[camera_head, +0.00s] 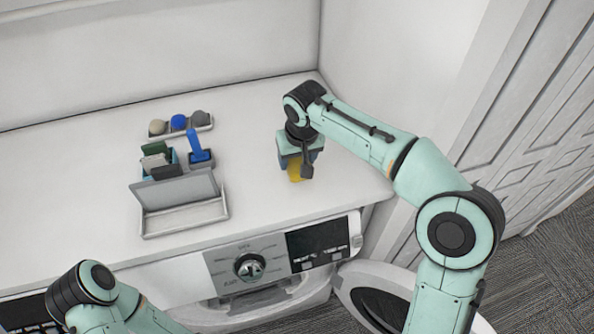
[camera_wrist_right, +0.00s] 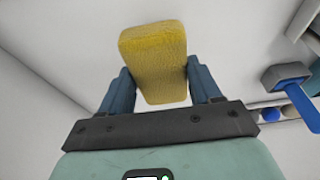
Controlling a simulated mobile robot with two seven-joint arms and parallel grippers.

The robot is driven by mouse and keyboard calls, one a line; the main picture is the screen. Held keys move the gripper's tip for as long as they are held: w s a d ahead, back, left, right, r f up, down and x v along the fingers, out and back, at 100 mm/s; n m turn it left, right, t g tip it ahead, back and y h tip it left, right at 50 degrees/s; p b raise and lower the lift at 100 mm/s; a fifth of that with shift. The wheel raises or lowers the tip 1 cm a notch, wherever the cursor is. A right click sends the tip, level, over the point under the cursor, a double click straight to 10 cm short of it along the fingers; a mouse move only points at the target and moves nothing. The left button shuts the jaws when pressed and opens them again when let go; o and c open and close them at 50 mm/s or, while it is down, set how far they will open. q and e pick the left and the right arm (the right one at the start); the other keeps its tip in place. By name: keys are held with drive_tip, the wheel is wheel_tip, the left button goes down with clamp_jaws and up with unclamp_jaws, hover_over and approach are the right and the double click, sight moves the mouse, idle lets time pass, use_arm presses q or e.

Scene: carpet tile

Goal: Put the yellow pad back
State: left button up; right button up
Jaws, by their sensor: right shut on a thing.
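The yellow pad (camera_head: 295,169) is in my right gripper (camera_head: 298,165), above the right part of the white counter. In the right wrist view the yellow pad (camera_wrist_right: 155,62) sits between the two blue fingers of my right gripper (camera_wrist_right: 158,88), which is shut on it. In the head view the gripper and wrist hide part of the pad. A small blue holder (camera_head: 176,158) with green, white and dark pads stands left of the gripper on the counter. My left arm shows at the bottom left of the head view, but its gripper is out of view.
A blue-handled tool (camera_head: 197,148) stands beside the holder. A tray (camera_head: 205,127) of balls lies behind it. An open white box (camera_head: 186,217) with its lid raised sits in front. The washing machine door (camera_head: 374,296) hangs open below. The counter between box and gripper is clear.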

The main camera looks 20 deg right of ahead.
sight(297, 169)
drive_tip(key=shift+w+f, duration=0.2)
drive_tip(key=shift+f, duration=0.15)
drive_tip(key=shift+s+f+b, duration=0.1)
drive_tip(key=shift+f+b, duration=0.25)
drive_tip(key=shift+f, duration=1.45)
drive_tip(key=shift+f, duration=0.1)
drive_tip(key=o, duration=1.1)
